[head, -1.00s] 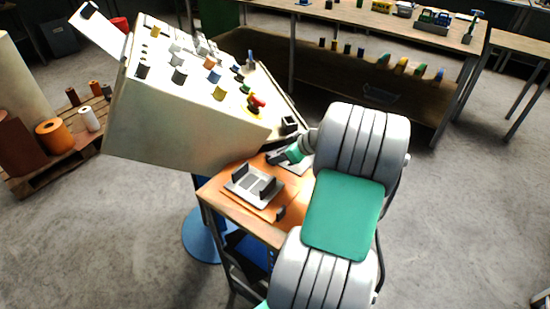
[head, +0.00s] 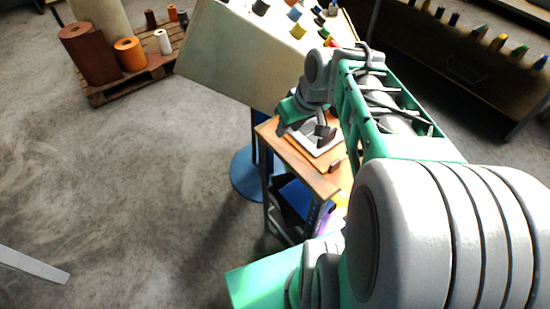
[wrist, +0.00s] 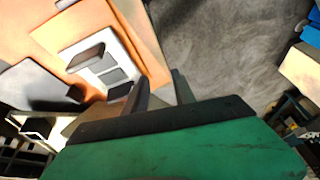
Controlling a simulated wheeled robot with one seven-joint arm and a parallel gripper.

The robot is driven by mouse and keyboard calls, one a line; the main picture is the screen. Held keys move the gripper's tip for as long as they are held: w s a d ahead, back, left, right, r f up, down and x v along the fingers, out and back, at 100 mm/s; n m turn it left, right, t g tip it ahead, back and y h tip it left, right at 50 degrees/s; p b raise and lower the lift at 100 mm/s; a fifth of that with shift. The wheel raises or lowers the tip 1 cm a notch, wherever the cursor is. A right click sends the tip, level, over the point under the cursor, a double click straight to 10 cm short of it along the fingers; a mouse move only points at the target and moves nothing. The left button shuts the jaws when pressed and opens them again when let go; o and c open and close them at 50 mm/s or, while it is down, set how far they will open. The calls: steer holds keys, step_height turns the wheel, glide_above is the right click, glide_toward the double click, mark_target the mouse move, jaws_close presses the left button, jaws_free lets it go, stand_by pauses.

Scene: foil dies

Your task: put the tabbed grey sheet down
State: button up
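A pale grey sheet (head: 330,148) with dark upright tabs lies on an orange-brown board on the small wooden table, partly hidden by my arm in the head view. In the wrist view the sheet (wrist: 124,52) shows grey rectangular panels and a dark raised block; it appears to rest flat. My gripper (wrist: 159,82) has its two dark fingers apart, with only background visible between them. It is over the sheet's near right side in the wrist view; I cannot tell whether a finger touches it.
The small table (head: 310,172) stands on the floor beside the cream machine (head: 235,55). A pallet (head: 120,88) with orange and brown rolls is at upper left. A long bench with coloured pieces is at upper right. A dark grey panel (wrist: 38,88) lies left in the wrist view.

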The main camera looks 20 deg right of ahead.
steer(key=s+a+f+m+g+h, duration=0.1)
steer(key=s+a, duration=0.6)
steer(key=s, duration=0.1)
steer(key=shift+s+a+m, duration=0.15)
steer(key=shift+a+m, duration=0.15)
steer(key=shift+a, duration=0.1)
steer(key=shift+r, duration=0.1)
